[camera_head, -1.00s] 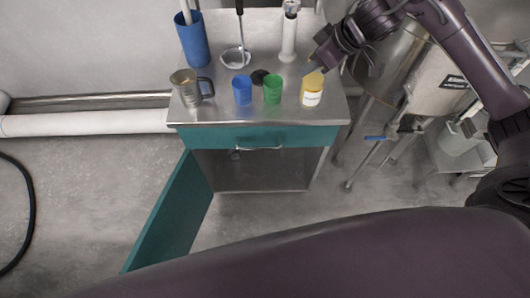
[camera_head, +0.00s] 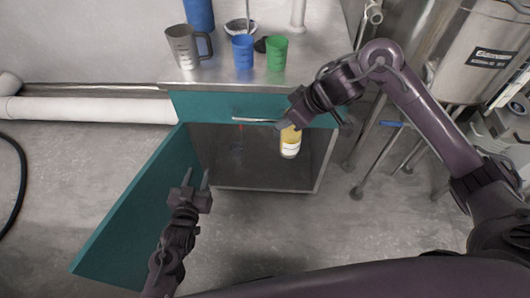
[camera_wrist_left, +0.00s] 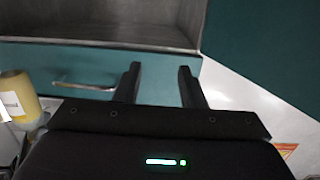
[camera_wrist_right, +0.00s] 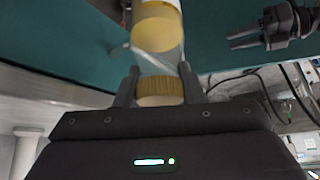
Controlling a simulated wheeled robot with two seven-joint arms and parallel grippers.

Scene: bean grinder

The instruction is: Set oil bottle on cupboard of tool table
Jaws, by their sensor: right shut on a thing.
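The oil bottle (camera_head: 290,143) is yellow with a white label and hangs upright from my right gripper (camera_head: 286,123), in front of the open cupboard (camera_head: 262,168) under the tool table (camera_head: 330,48). In the right wrist view, the fingers are shut around the bottle (camera_wrist_right: 160,60) near its ribbed cap (camera_wrist_right: 160,90). The bottle also shows at the left of the left wrist view (camera_wrist_left: 18,98). My left gripper (camera_head: 197,172) is open and empty, in front of the cupboard beside its opened teal door (camera_head: 140,215).
A teal drawer with a metal handle (camera_head: 258,120) sits above the cupboard opening. A metal jug (camera_head: 185,48), a blue cup (camera_head: 243,52) and a green cup (camera_head: 277,54) stand on the tabletop. Steel equipment legs (camera_head: 365,165) stand to the right.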

